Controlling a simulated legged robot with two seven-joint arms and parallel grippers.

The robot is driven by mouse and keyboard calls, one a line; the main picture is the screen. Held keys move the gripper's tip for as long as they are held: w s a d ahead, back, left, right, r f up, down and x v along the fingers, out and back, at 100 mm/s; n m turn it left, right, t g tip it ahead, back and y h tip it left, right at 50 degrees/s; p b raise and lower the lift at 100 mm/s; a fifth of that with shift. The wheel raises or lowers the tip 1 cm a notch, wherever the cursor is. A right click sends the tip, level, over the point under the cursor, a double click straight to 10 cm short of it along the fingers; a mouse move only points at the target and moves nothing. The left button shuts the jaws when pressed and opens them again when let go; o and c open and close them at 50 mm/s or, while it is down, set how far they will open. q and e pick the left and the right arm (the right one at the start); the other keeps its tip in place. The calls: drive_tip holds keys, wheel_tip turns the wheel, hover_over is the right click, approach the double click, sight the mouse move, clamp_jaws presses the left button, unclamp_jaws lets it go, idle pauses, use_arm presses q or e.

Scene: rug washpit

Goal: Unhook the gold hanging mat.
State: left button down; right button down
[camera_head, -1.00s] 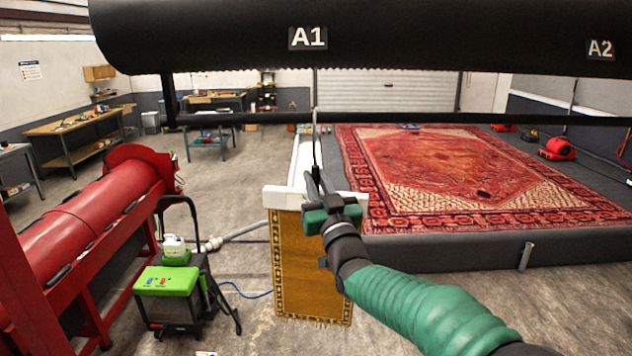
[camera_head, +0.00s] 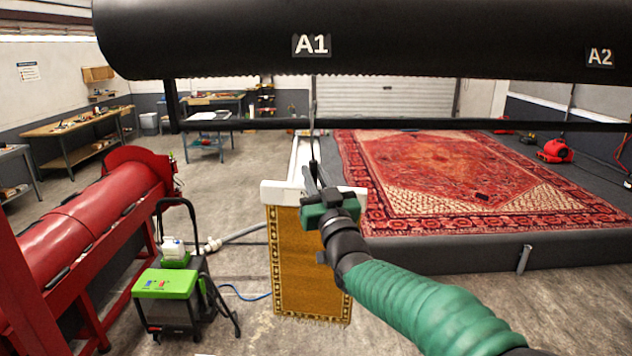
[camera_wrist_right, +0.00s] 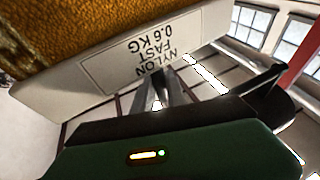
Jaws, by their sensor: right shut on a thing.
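The gold mat (camera_head: 308,265) hangs upright from a white hanger bar (camera_head: 280,190), below the black rail (camera_head: 420,124). A thin metal hook (camera_head: 313,140) rises from the bar to the rail; whether it still bears on the rail I cannot tell. My right gripper (camera_head: 316,178) is at the middle of the bar, shut on the hanger at the hook's base. In the right wrist view the bar (camera_wrist_right: 120,75) reads "NYLON FAST 0.6 KG", the mat (camera_wrist_right: 70,30) is beside it, and the gripper's fingertips (camera_wrist_right: 158,88) meet at the bar. My left gripper is not in view.
A black roller marked A1 (camera_head: 200,40) runs above the rail. A red patterned rug (camera_head: 470,180) lies on a grey platform (camera_head: 450,248) behind. A green-topped machine (camera_head: 168,285) and a red cylinder machine (camera_head: 90,225) stand at left. Open floor lies between.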

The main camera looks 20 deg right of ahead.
drive_tip(key=shift+a+r, duration=0.25)
drive_tip(key=shift+r, duration=0.25)
drive_tip(key=shift+a+r, duration=0.25)
drive_tip(key=shift+r, duration=0.25)
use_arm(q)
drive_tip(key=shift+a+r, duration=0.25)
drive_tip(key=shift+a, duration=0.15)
use_arm(e)
drive_tip(key=shift+s, duration=0.1)
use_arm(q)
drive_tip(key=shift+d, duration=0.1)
use_arm(e)
drive_tip(key=shift+d, duration=0.1)
